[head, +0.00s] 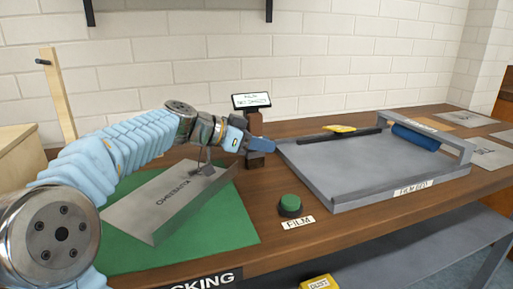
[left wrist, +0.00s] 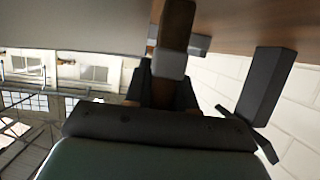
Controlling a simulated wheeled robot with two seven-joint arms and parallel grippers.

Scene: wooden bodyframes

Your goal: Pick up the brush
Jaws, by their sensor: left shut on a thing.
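My left gripper (head: 262,145) is at the middle of the head view, above the back of the bench, just below a small display. In the left wrist view my left gripper (left wrist: 163,92) is shut on a brown, handle-like piece, which I take to be the brush (left wrist: 178,22). A light grey block sits across this piece near the fingers. In the head view only a dark brown part of it (head: 256,161) shows below the fingers, and its full shape is hidden. My right gripper is not in view.
A grey slab (head: 160,205) lies on a green mat (head: 228,225) under my left arm. The small display (head: 251,101) stands close behind the gripper.

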